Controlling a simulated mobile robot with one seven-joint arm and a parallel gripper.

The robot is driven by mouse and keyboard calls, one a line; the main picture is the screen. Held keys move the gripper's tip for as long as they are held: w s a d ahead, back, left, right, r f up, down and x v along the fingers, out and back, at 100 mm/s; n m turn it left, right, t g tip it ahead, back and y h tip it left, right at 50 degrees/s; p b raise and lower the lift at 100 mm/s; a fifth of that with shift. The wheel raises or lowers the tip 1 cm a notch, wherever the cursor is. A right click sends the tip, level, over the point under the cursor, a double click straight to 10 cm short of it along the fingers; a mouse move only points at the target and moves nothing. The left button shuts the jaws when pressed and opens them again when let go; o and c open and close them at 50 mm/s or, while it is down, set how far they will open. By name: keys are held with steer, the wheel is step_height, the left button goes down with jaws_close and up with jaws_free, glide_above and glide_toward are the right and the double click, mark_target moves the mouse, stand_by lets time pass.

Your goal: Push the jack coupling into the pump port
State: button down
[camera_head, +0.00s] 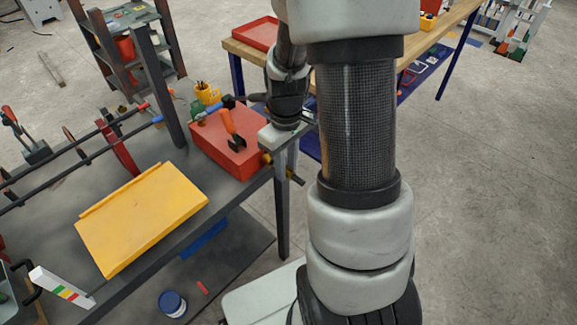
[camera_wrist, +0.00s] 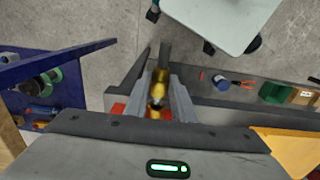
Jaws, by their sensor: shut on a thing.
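My gripper (camera_wrist: 160,90) is shut on a brass-coloured coupling (camera_wrist: 157,92) in the wrist view; a dark part extends beyond it. In the head view my gripper (camera_head: 281,136) is at the right edge of a red box (camera_head: 215,152) on the dark bench, which I take to be the pump. A small brass-coloured end (camera_head: 266,158) shows beside the box, just under my gripper. I cannot tell whether it is the port or the coupling, nor whether the two touch. My gripper and arm hide much of that spot.
A yellow tray (camera_head: 140,219) lies on the bench nearer the front. A yellow mug (camera_head: 207,93) stands behind the box. A wooden-topped bench (camera_head: 252,57) is behind my arm. The floor at right is clear.

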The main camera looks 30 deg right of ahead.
steer(key=shift+w+a, duration=0.2)
steer(key=shift+w, duration=0.4)
steer(key=shift+w+a, duration=0.2)
steer(key=shift+w, duration=0.35)
steer(key=c, duration=1.4)
jaws_free()
steer(key=shift+c, duration=0.2)
step_height(320, 180, up, 18)
steer(key=p, duration=0.3)
steer(key=shift+f, duration=0.25)
steer(key=shift+a, duration=0.1)
